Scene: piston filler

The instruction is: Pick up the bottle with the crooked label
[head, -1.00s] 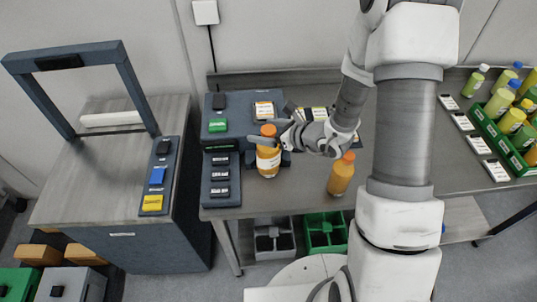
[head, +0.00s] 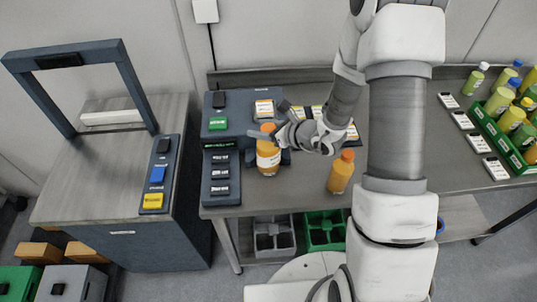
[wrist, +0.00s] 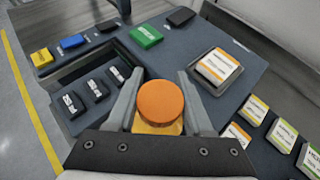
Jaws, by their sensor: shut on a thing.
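An orange bottle (head: 268,158) with an orange cap and a white label stands upright at the left end of the table. The label looks slightly tilted, but it is too small to be sure. My gripper (wrist: 160,106) is shut on this bottle, with one finger on each side just below the cap. In the wrist view the orange cap (wrist: 161,100) sits between the fingers and hides most of the body. A second orange bottle (head: 341,172) stands apart to the right, with no white label showing on this side.
A dark station with a green button (head: 218,123) and several black buttons lies around the held bottle. A label card (wrist: 217,67) is close by. A green crate (head: 500,140) of bottles stands at the far right. Bins (head: 325,232) sit below.

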